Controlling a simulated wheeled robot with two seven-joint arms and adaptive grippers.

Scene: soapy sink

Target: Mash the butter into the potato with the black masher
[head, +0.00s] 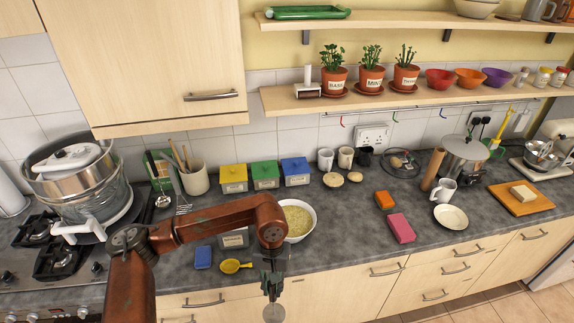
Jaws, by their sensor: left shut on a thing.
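My left gripper (271,284) is in front of the counter's front edge, below and left of the bowl. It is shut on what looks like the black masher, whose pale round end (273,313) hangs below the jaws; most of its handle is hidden. The white bowl (313,231) with yellowish mashed potato (298,217) stands on the counter, its left part hidden behind my left arm. A pale block that looks like the butter (523,192) lies on a wooden board (535,205) at the far right. My right gripper is not in view.
A blue sponge (203,257), a yellow scoop (233,266) and a grey box (235,239) lie left of the bowl. Pink (401,228) and orange (384,200) blocks and a saucer (451,216) are to its right. Coloured boxes (265,176) and mugs (345,157) stand behind.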

